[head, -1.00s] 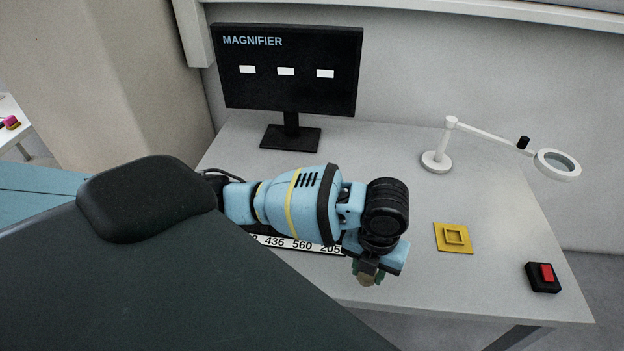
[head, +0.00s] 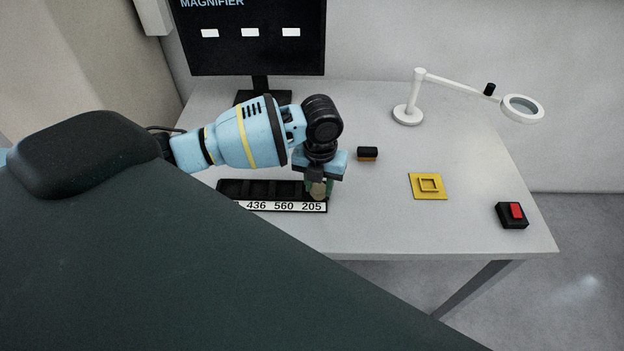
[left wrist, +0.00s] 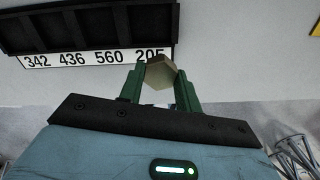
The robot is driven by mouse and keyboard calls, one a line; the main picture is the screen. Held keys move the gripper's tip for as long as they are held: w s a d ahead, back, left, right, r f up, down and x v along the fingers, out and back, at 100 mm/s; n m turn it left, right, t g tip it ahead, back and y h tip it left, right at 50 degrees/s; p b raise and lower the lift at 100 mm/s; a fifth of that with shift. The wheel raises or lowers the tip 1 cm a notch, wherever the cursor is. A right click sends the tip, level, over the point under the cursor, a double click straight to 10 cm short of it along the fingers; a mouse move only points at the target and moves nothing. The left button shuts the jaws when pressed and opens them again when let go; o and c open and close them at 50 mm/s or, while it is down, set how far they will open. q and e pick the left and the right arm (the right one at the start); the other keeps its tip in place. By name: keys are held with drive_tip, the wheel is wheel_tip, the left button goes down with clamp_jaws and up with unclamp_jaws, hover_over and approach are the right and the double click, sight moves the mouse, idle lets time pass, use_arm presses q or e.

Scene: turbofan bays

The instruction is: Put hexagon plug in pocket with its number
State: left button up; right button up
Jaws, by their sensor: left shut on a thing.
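The hexagon plug (left wrist: 160,72) is tan and six-sided in the left wrist view. My left gripper (head: 319,188) is shut on it, with its green fingers (left wrist: 160,88) on either side. In the head view the plug (head: 318,190) shows at the right end of the black pocket tray (head: 235,188), by the label 205. The tray's white strip (left wrist: 95,58) reads 342, 436, 560 and 205 in the left wrist view. The plug appears just above or in front of the 205 end; its height and any number on it cannot be told. My right gripper is not in view.
A black-and-brown block (head: 367,153) lies right of my gripper. Farther right are a yellow square fixture (head: 428,186), a red-button box (head: 512,214) and a magnifier lamp (head: 408,114). A monitor (head: 255,40) stands behind. The table (head: 390,225) is clear at front right.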

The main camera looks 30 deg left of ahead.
use_arm(q)
drive_tip(key=shift+w+a+f, duration=0.1)
drive_tip(key=shift+w+a, duration=0.6)
drive_tip(key=shift+a, duration=0.15)
drive_tip(key=shift+w+a+f, duration=0.1)
drive_tip(key=shift+w+a, duration=0.55)
drive_tip(key=shift+a, duration=0.2)
drive_tip(key=shift+w+a+f, duration=0.1)
drive_tip(key=shift+a+f, duration=0.05)
drive_tip(key=shift+f, duration=1.6)
drive_tip(key=shift+f, duration=0.1)
drive_tip(key=shift+f, duration=0.1)
drive_tip(key=o, duration=1.1)
wheel_tip(320, 180, up, 12)
drive_tip(key=shift+r, duration=0.2)
